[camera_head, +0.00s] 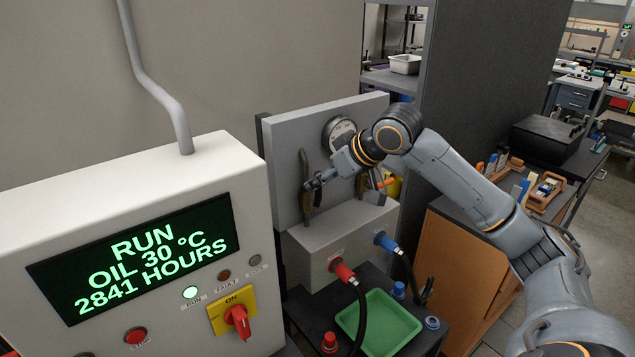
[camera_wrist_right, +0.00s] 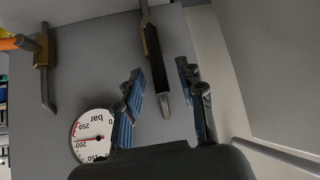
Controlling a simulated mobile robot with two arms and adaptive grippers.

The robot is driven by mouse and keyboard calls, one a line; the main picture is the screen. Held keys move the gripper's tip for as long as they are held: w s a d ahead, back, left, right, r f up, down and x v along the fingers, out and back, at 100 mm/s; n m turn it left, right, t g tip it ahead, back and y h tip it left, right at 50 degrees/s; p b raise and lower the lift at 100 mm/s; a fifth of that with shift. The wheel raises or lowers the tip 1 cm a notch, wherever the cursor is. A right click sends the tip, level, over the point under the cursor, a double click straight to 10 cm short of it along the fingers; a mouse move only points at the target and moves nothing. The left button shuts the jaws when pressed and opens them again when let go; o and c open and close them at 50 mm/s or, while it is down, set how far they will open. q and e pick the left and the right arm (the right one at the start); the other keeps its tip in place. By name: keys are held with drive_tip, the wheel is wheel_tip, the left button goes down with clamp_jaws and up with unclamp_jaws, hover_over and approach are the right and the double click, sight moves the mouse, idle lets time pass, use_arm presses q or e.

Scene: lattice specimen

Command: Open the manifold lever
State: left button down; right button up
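The manifold's upright panel (camera_head: 283,135) carries a long dark lever (camera_head: 304,172), which stands roughly upright along the panel. A second valve with an orange handle (camera_head: 386,182) sits to its right. My right gripper (camera_head: 312,184) is at the dark lever. In the right wrist view my gripper (camera_wrist_right: 163,98) is open, with blue-padded fingers on both sides of the dark lever (camera_wrist_right: 155,60). The lever's end shows between the fingers, with a gap on each side. I cannot tell how deep it lies between them. My left gripper is not in view.
A pressure gauge (camera_head: 338,132) is on the panel beside my right wrist; it also shows in the wrist view (camera_wrist_right: 92,136). Red (camera_head: 343,271) and blue (camera_head: 384,240) hose couplings are below, above a green tray (camera_head: 380,322). A control cabinet (camera_head: 130,195) stands at left.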

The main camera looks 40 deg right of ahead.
drive_tip(key=v, duration=0.9)
drive_tip(key=shift+s+r, duration=0.2)
drive_tip(key=shift+s, duration=0.05)
